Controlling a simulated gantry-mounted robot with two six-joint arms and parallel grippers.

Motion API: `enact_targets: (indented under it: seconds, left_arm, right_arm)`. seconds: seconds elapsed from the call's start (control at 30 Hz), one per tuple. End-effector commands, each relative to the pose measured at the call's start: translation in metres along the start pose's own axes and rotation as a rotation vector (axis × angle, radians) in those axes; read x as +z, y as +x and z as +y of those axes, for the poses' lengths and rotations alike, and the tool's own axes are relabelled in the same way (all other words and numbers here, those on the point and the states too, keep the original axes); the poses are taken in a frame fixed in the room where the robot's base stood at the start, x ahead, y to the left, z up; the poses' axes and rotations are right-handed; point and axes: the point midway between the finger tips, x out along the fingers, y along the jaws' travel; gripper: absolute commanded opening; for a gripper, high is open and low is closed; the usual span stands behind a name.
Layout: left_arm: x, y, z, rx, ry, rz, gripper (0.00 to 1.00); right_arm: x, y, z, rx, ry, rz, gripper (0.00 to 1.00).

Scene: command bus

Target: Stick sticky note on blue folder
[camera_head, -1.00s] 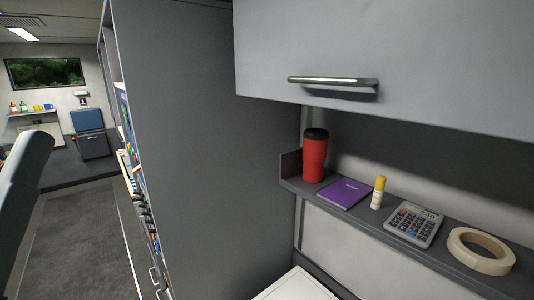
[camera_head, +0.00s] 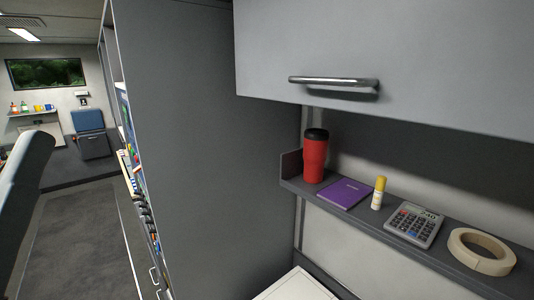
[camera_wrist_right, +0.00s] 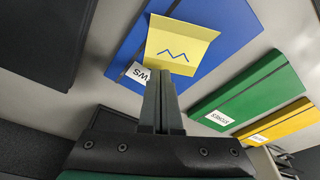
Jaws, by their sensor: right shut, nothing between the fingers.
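In the right wrist view, a blue folder (camera_wrist_right: 226,28) lies at the top, with a white label (camera_wrist_right: 137,75) partly hidden by my gripper. A yellow sticky note (camera_wrist_right: 180,44) with a blue zigzag mark is over the folder. It has a crease near its lower part, and I cannot tell whether it is pressed flat. My right gripper (camera_wrist_right: 159,76) is shut and empty, its tips at the note's lower edge; contact is unclear. My left gripper is out of view.
Green (camera_wrist_right: 247,95) and yellow (camera_wrist_right: 277,124) folders lie to the right of the blue one. A black object (camera_wrist_right: 42,40) is at the left. In the head view, a shelf holds a red tumbler (camera_head: 314,160), purple notebook (camera_head: 345,193), glue stick (camera_head: 378,193), calculator (camera_head: 414,224) and tape roll (camera_head: 481,265).

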Motion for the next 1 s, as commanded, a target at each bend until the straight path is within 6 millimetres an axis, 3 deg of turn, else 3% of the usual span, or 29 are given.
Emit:
enact_targets:
  seconds: [1.0]
  left_arm:
    - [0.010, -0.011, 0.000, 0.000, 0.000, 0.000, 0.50]
  right_arm:
    - [0.003, 0.015, 0.000, 0.000, 0.000, 0.000, 0.00]
